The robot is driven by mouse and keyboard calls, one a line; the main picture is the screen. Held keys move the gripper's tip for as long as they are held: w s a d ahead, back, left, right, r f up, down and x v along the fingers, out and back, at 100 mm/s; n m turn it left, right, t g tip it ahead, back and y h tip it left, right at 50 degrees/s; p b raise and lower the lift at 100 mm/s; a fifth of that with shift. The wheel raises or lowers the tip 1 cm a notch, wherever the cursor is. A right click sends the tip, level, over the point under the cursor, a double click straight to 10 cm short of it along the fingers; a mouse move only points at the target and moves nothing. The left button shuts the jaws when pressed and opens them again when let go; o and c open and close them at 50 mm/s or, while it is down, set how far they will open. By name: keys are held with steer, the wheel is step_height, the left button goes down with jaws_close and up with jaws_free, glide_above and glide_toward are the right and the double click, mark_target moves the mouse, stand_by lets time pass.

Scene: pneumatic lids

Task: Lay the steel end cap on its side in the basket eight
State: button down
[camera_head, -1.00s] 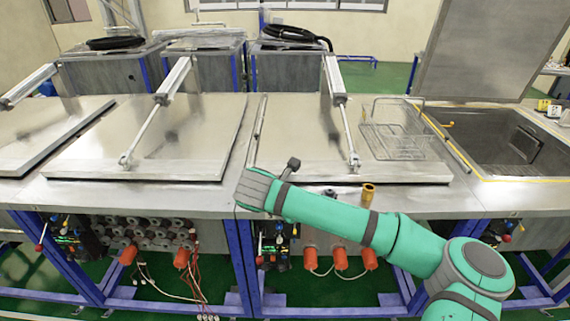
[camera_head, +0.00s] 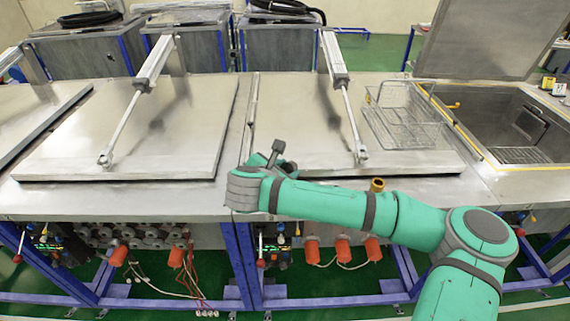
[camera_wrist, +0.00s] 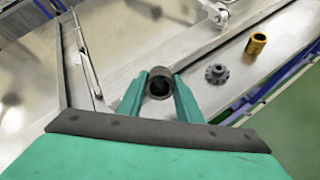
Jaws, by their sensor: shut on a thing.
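The steel end cap (camera_wrist: 160,84) shows in the wrist view as a short, dark grey hollow cylinder with its round opening facing the camera. My gripper (camera_wrist: 160,82) is shut on it, with one green finger on each side. In the head view my forearm and wrist hide the fingertips and the cap. A wire basket (camera_head: 408,117) sits at the right end of the steel lid, to the right of my gripper. I can read no number on it.
A brass bushing (camera_wrist: 256,43) and a grey gear (camera_wrist: 216,73) stand on the bench's front strip. The bushing (camera_head: 377,185) shows just behind my arm. Flat lids (camera_head: 310,130) with pneumatic cylinders (camera_head: 338,65) cover the bench. An open sink (camera_head: 510,125) lies right of the basket.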

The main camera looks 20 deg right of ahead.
steer(key=shift+f, duration=4.05)
steer(key=c, duration=1.2)
jaws_free()
steer(key=v, duration=1.1)
steer(key=shift+w, duration=0.1)
steer(key=shift+a, duration=0.15)
